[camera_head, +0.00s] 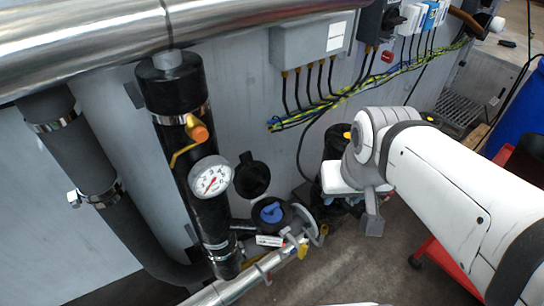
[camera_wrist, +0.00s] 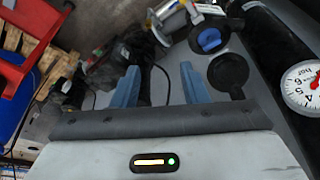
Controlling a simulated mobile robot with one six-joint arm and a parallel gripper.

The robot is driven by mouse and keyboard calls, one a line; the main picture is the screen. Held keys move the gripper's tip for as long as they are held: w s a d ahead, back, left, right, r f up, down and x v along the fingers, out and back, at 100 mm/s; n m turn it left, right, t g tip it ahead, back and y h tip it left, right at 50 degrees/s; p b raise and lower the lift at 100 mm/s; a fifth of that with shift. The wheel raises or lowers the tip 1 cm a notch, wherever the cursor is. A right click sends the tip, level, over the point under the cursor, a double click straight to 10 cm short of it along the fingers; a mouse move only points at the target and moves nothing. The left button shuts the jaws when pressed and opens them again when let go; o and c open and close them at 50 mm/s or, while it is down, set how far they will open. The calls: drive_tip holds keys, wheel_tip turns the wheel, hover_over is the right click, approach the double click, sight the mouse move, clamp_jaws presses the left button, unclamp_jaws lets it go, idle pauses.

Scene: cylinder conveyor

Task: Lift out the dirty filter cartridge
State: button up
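A blue-topped part, which looks like the filter cartridge (camera_head: 270,212), sits inside a round black housing (camera_head: 262,226) on the pipe. Only its blue top shows, so I cannot tell whether it is dirty. It also shows at the top of the wrist view (camera_wrist: 209,40). A round black lid (camera_head: 251,177) stands open beside the housing, and it is in the wrist view too (camera_wrist: 228,73). My gripper (camera_head: 373,222) is to the right of the housing, apart from it. In the wrist view its two fingers (camera_wrist: 160,84) are spread with nothing held between them.
A black column with a pressure gauge (camera_head: 211,177) and an orange-handled valve (camera_head: 197,131) stands left of the housing. A large metal pipe (camera_head: 100,40) crosses above. Cables hang from a grey box (camera_head: 300,45). A red cart (camera_head: 440,268) stands at right.

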drive_tip(key=w+a+f+m+g+b, duration=0.2)
drive_tip(key=w+a+f+m, duration=0.4)
drive_tip(key=w, duration=0.2)
drive_tip(key=m+g, duration=0.1)
drive_tip(key=m, duration=0.4)
hover_over(271, 207)
wheel_tip(271, 207, down, 8)
drive_tip(key=shift+w+d+r+b, duration=0.1)
drive_tip(key=shift+w+d+b, duration=0.05)
drive_tip(key=shift+b, duration=0.15)
drive_tip(key=shift+f, duration=0.3)
wheel_tip(271, 207, down, 7)
drive_tip(key=shift+f+p, duration=0.1)
drive_tip(key=shift+p, duration=0.25)
drive_tip(key=shift+f, duration=0.15)
drive_tip(key=shift+f+g, duration=0.1)
drive_tip(key=shift+g, duration=0.2)
drive_tip(key=c, duration=0.8)
clamp_jaws()
